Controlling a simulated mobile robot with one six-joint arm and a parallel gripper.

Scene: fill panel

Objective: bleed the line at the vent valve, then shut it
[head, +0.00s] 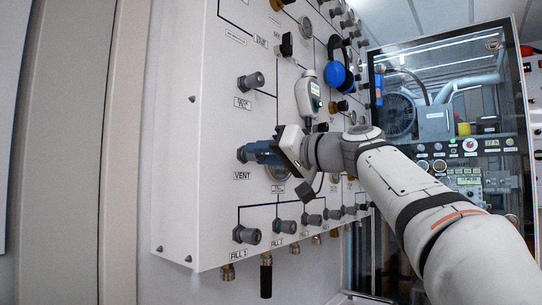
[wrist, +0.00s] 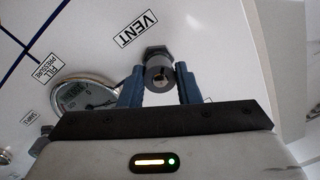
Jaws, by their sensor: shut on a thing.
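The vent valve (head: 243,154) is a dark grey knob standing out from the white panel, with the VENT label (head: 242,176) just below it. In the wrist view the round knob (wrist: 158,74) sits between the two blue fingers, with the VENT label (wrist: 136,28) beside it. My gripper (head: 262,153) reaches in from the right and is shut on this knob; its fingers (wrist: 159,88) also show in the wrist view. The fingers hide part of the knob in the head view. I cannot tell how far the valve is turned.
The FILL PRESSURE gauge (wrist: 84,94) is close beside the fingers. A row of fill valves, starting at FILL 1 (head: 246,235), runs below. Another grey knob (head: 251,82) is above. A blue round part (head: 335,73) and a glass-fronted cabinet (head: 450,110) stand farther back.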

